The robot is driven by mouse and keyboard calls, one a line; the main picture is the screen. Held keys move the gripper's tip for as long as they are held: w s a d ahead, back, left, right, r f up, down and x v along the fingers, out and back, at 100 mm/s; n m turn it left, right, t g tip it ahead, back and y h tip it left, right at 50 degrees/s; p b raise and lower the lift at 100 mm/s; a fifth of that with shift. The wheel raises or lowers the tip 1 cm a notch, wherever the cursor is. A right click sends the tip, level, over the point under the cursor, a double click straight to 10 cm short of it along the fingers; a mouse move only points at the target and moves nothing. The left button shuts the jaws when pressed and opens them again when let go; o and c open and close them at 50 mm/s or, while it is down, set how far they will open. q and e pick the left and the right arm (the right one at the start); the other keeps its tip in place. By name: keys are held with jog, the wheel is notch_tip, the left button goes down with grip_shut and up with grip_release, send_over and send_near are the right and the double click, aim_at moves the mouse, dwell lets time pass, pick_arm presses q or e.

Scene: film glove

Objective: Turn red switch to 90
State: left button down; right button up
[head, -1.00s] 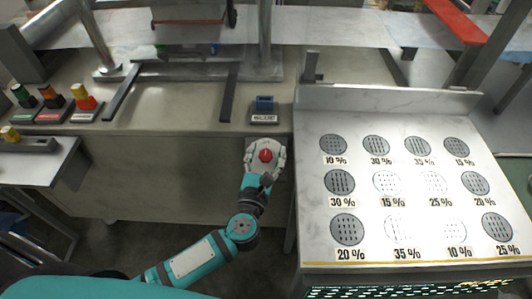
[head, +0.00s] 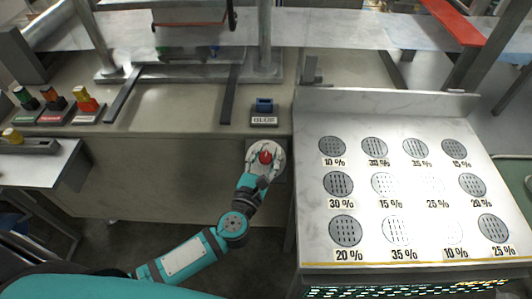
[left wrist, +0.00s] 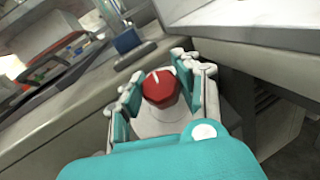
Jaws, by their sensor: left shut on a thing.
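The red switch (head: 265,157) is a red knob on a pale round plate on the front face of the counter. In the left wrist view the red switch (left wrist: 160,88) shows a white mark line on its top edge, near the upper left. My left gripper (head: 262,160) is at the switch, with its fingers on either side of the knob and shut on it. The fingers also show in the left wrist view (left wrist: 160,92). Any angle numbers on the plate are too small to read. My right gripper is in neither view.
A blue block (head: 264,105) on a labelled base stands on the counter (head: 180,110) above the switch. A slanted white panel (head: 400,180) with round perforated discs and percent labels is to the right. Green, orange and red-yellow items (head: 85,98) stand at the left.

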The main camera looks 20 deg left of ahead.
pick_arm(q)
jog(key=m+h+p, duration=0.1)
jog(key=m+h, duration=0.1)
jog(key=m+g+h+p, duration=0.1)
jog(key=m+h+p, duration=0.1)
jog(key=shift+r+m, duration=0.2)
jog(key=shift+m, duration=0.1)
jog(key=m+g+h+p, duration=0.2)
jog(key=m+g+h, duration=0.1)
jog(key=m, duration=0.1)
jog(key=shift+f+h, duration=0.1)
jog(key=shift+h, duration=0.2)
jog(key=shift+m+g+h, duration=0.7)
jog(key=shift+m+g, duration=0.2)
jog(key=shift+m, duration=0.3)
jog(key=m+g+h+p, duration=0.1)
jog(key=m+g, duration=0.2)
jog(key=shift+m+g, duration=0.3)
jog(key=shift+s+d+f+m+g+h, duration=0.1)
jog(key=shift+m+g+h, duration=0.05)
jog(key=shift+m+g, duration=0.85)
jog(key=shift+f+m+g+h, duration=0.1)
jog(key=shift+m+g+h, duration=0.05)
jog(key=shift+m+g, duration=0.8)
jog(key=shift+g+p, duration=0.25)
jog(key=shift+p, duration=0.05)
